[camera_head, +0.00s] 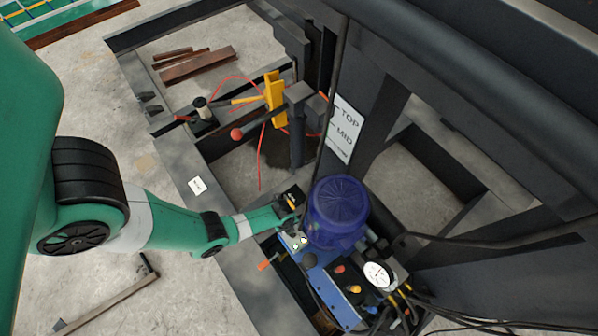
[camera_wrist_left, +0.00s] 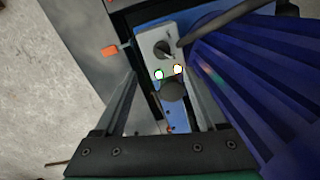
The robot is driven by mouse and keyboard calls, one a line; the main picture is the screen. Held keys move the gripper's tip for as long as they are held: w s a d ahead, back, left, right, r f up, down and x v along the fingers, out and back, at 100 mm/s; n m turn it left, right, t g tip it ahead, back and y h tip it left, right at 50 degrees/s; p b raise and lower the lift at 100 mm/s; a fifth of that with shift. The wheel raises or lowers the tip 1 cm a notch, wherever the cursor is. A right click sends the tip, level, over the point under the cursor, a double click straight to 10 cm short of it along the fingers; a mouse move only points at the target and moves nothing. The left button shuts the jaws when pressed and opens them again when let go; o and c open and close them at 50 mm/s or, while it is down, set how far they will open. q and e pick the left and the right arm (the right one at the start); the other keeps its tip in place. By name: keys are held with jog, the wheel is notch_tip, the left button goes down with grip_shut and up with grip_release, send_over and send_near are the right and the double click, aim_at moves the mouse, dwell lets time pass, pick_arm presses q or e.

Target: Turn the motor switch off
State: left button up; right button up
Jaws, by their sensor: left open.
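The motor switch (camera_wrist_left: 163,48) is a black rotary knob on a light grey box, with one green and one whitish lit lamp below it in the left wrist view. The box (camera_head: 296,243) shows in the head view beside the blue finned motor (camera_head: 338,208), which also fills the right of the wrist view (camera_wrist_left: 250,75). My left gripper (camera_head: 289,217) is just above the box. In the wrist view my gripper (camera_wrist_left: 162,85) is open, its fingers apart on either side of the lamps, with the knob ahead of them. The knob's contact with the fingers is not visible.
A black round knob (camera_wrist_left: 174,91) shows between the fingers. An orange-tipped lever (camera_wrist_left: 111,50) sticks out left. A dark steel frame stands behind; a yellow part (camera_head: 274,92) is farther back.

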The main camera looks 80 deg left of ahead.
pick_arm(q)
jog(key=f+b, duration=0.5)
jog(key=f, duration=0.2)
jog(key=w+f+b, duration=0.1)
jog(key=f+b, duration=0.2)
jog(key=f, duration=0.1)
jog(key=shift+a+f+b, duration=0.1)
jog(key=shift+f+b, duration=0.05)
jog(key=shift+b, duration=0.15)
grip_shut()
